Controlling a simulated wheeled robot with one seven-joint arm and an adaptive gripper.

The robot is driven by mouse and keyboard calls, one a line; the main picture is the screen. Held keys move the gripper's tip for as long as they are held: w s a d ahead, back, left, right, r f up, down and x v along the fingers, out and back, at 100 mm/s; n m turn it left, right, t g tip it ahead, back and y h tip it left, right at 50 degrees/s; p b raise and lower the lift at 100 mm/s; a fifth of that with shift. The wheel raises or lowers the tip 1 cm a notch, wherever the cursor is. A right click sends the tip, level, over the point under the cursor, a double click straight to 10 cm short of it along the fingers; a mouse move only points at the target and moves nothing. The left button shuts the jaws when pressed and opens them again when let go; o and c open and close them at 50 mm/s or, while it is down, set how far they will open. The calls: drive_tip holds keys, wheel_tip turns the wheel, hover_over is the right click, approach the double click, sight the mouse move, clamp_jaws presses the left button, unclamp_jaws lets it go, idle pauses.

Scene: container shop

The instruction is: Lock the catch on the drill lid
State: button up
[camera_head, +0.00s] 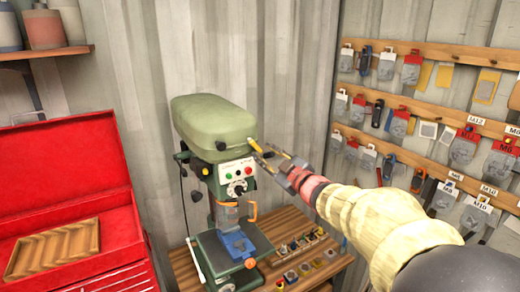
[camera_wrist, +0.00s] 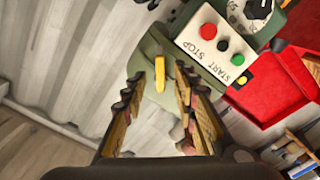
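The drill (camera_head: 236,178) is a green drill press on a wooden bench, with a rounded green lid (camera_head: 210,118) on top; the lid looks closed. A small yellow catch (camera_wrist: 159,74) stands out from the green housing in the wrist view, and shows as a small yellow spot at the lid's lower right edge (camera_head: 254,144) in the head view. My gripper (camera_head: 272,155) reaches in from the right, close to that edge. In the wrist view its fingers (camera_wrist: 157,90) are apart, with the catch between and just beyond the tips. I cannot tell whether they touch it.
The drill's control panel (camera_wrist: 216,46) with red, black and green buttons is close beside my fingers. An open red toolbox (camera_head: 75,180) with a wooden tray (camera_head: 55,250) is at the left. Pegboard rails (camera_head: 430,110) with hanging packets line the right wall. Small parts (camera_head: 300,262) sit on the bench.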

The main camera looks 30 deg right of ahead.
sight(258, 149)
drive_tip(key=shift+w+a+p, duration=0.1)
drive_tip(key=shift+w+p, duration=0.2)
drive_tip(key=shift+w, duration=1.9)
clamp_jaws()
